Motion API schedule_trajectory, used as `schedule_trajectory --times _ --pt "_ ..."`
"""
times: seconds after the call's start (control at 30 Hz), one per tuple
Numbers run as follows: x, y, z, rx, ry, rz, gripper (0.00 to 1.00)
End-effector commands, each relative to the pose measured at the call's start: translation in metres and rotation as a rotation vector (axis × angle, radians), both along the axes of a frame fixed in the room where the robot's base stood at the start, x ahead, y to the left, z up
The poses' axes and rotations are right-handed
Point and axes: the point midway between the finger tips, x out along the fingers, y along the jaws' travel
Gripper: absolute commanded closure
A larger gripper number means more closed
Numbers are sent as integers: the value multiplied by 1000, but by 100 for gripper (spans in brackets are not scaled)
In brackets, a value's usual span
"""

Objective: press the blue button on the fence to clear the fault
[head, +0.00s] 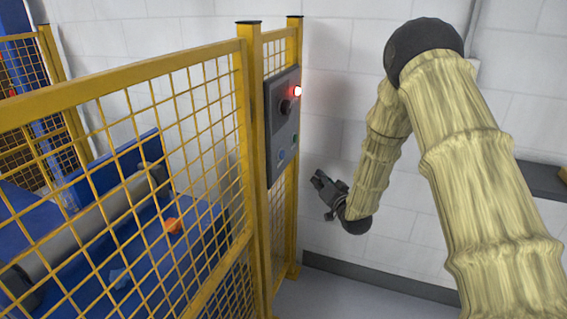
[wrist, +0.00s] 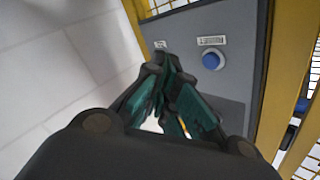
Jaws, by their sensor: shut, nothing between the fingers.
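The blue button (head: 281,154) is low on a grey control panel (head: 273,120) mounted on the yellow fence (head: 246,130). In the wrist view the blue button (wrist: 213,60) stands out from the panel face, to the upper right of my fingertips, under a small white label. My gripper (head: 322,182) is shut and empty, to the right of the panel and a little lower than the button, apart from it. In the wrist view my gripper (wrist: 166,66) shows dark green finger pads, with its tips in front of the panel. A red lamp (head: 297,91) glows at the panel's top.
A black knob (head: 286,107) and a green button (head: 295,138) are also on the panel. Behind the fence are a blue machine with a grey roller (head: 95,222) and an orange piece (head: 173,225). A white block wall stands behind; a dark ledge (head: 541,181) is at right.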

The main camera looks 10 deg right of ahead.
Motion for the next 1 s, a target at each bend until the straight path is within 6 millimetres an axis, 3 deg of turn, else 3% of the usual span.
schedule_trajectory --times 0.13,0.3,0.73,1.0 --pt "20 -9 38 40 -105 18 100" --pt "27 -12 58 60 -152 29 100" --pt "29 -10 59 61 -154 30 100" --pt "41 9 59 61 -153 32 100"
